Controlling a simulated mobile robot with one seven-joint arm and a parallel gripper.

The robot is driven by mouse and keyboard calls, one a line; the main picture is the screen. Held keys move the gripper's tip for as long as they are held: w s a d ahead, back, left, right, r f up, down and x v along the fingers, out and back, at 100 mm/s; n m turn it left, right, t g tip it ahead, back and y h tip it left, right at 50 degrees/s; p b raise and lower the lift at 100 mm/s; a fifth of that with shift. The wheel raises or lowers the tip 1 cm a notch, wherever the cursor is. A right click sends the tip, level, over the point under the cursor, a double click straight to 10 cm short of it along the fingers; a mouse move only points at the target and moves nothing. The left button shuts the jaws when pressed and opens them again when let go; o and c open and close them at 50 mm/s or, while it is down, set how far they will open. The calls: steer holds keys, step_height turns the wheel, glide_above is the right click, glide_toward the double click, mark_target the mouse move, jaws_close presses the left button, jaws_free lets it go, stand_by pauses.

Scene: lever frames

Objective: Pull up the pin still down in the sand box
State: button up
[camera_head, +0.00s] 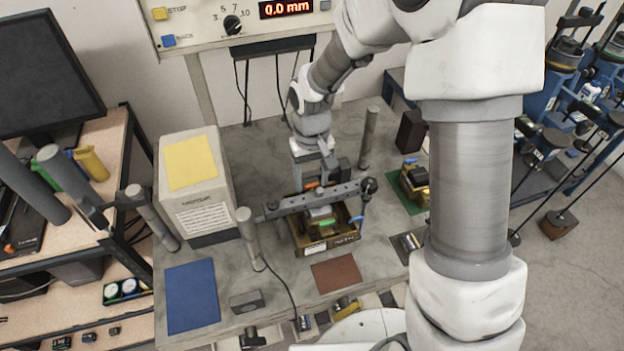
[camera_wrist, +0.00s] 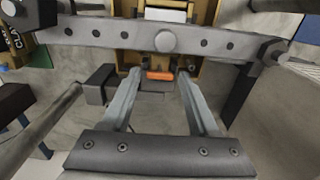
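The sand box (camera_head: 346,236) is a brass-coloured box under a grey perforated crossbar (camera_head: 295,206), in the middle of the bench. A small orange piece (camera_head: 312,185) shows at its far side, beside my gripper (camera_head: 314,173). In the wrist view, the orange piece (camera_wrist: 160,75) lies near the fingertips of my gripper (camera_wrist: 158,82), between the two spread fingers. The fingers are apart, and I see no contact with the piece. A green piece (camera_head: 322,223) shows in the box. I cannot tell which piece is a pin, or whether one is down.
The crossbar (camera_wrist: 100,30) passes just beyond my fingertips. Upright grey posts (camera_head: 250,238) (camera_head: 369,138) stand around the box. A grey motor housing (camera_head: 205,217) is at left. A blue mat (camera_head: 192,296) and a brown mat (camera_head: 336,272) lie in front.

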mark_target(312, 186)
steer(key=shift+o, duration=0.7)
steer(key=shift+f, duration=0.1)
step_height(312, 186, up, 18)
steer(key=shift+f+b, duration=0.25)
steer(key=shift+b, duration=0.15)
steer(key=shift+s, duration=0.15)
